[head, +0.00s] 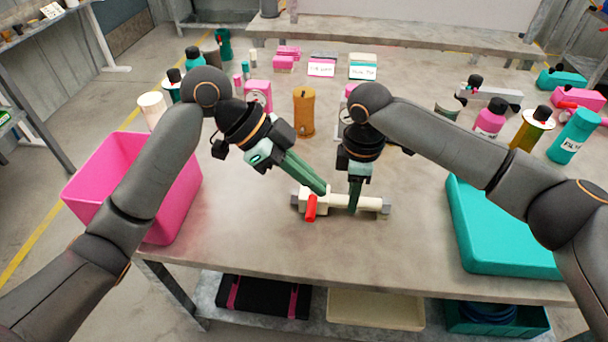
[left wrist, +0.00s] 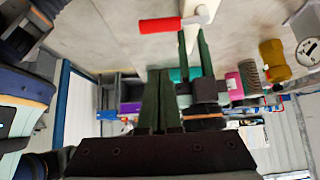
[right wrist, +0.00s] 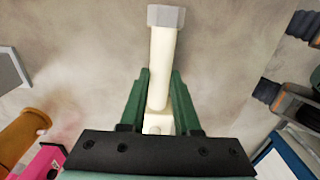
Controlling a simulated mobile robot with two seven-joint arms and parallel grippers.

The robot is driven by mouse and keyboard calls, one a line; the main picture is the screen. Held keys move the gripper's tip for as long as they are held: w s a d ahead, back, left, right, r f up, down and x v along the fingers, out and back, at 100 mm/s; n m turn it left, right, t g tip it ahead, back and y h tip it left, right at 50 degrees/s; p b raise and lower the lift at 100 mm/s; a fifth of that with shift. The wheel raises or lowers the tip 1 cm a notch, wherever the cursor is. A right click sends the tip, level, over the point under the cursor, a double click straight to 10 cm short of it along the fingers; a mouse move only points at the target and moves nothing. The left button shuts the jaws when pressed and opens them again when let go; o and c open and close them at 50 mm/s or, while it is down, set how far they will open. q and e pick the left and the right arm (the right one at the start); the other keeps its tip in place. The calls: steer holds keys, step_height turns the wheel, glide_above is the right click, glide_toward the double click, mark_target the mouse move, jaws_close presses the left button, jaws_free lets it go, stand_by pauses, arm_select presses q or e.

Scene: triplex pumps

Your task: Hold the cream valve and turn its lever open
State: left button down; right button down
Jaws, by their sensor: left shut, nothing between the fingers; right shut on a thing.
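The cream valve (head: 371,204) lies on the table near its front edge, its pipe running left to right with grey ends. Its red lever (head: 311,207) sits at the left part and points toward the front edge, across the pipe. It also shows in the left wrist view (left wrist: 160,25). My right gripper (head: 354,207) is shut on the valve's pipe, which lies between the green fingers in the right wrist view (right wrist: 160,95). My left gripper (head: 322,190) is shut and empty, its tips just behind and beside the lever; contact cannot be told.
A pink bin (head: 175,215) stands at the left table edge and a teal tray (head: 500,250) at the right. An orange cylinder (head: 303,112) and several bottles and labelled blocks stand behind. The table around the valve is clear.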

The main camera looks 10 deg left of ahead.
mark_target(314, 209)
arm_select(q)
steer(key=f, duration=0.2)
steer(key=d+f, duration=0.1)
steer(key=f, duration=0.2)
steer(key=shift+d+f, duration=0.2)
steer(key=shift+f, duration=0.05)
steer(key=shift+a, duration=0.45)
